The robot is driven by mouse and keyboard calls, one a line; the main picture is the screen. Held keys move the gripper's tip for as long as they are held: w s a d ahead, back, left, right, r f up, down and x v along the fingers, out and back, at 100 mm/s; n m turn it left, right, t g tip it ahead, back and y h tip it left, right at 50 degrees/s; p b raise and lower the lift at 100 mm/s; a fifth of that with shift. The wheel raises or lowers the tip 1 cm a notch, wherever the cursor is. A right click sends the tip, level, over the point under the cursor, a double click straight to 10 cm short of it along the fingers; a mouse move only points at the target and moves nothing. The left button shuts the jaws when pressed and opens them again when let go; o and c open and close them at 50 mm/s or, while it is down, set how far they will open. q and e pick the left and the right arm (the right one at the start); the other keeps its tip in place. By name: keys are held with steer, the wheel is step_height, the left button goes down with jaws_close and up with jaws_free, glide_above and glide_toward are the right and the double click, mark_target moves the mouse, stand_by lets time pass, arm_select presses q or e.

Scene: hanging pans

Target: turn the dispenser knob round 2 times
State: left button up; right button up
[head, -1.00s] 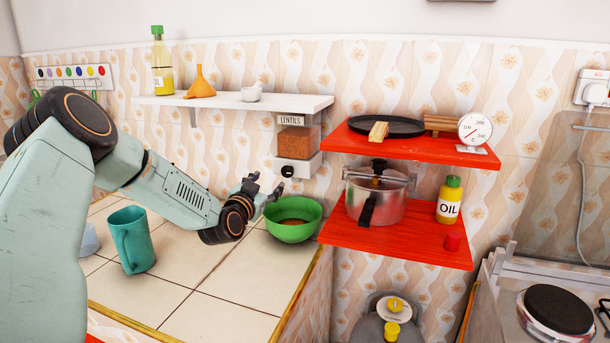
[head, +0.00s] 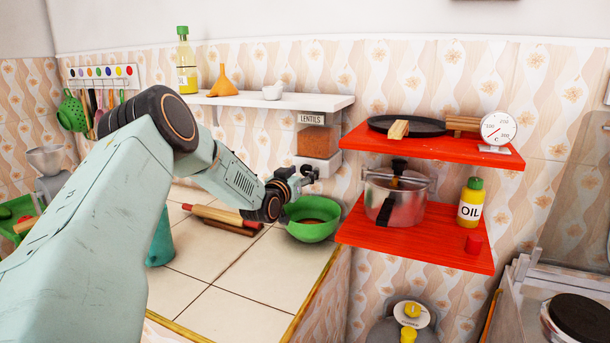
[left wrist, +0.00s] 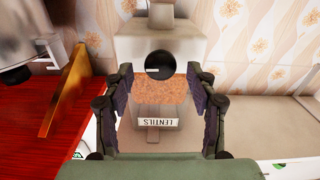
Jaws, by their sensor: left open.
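The lentil dispenser (head: 318,139) is a clear box of brown lentils with a "LENTILS" label and a pale base, mounted under the white shelf. In the left wrist view the dispenser (left wrist: 150,115) appears upside down, and its round black knob (left wrist: 160,65) faces the camera. My left gripper (head: 304,178) is open in front of the dispenser base and covers the knob area in the head view. In the left wrist view its fingers (left wrist: 160,78) stand on either side of the knob, with gaps visible. Contact with the knob is not seen. My right gripper is out of view.
A green bowl (head: 312,224) stands on the tiled counter below the dispenser. Red shelves (head: 425,239) with a pressure cooker (head: 394,203) and an oil bottle (head: 471,204) are close on the right. A rolling pin (head: 217,215) lies left of the bowl.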

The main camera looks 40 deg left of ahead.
arm_select(q)
steer(key=shift+w+a, duration=0.4)
steer(key=shift+w, duration=0.2)
steer(key=shift+w+d+r, duration=0.1)
steer(key=shift+d, duration=0.25)
steer(key=shift+a, duration=0.3)
steer(key=c, duration=0.4)
steer(key=shift+d, duration=0.2)
steer(key=c, duration=0.4)
steer(key=shift+a, duration=0.1)
steer(key=c, duration=0.4)
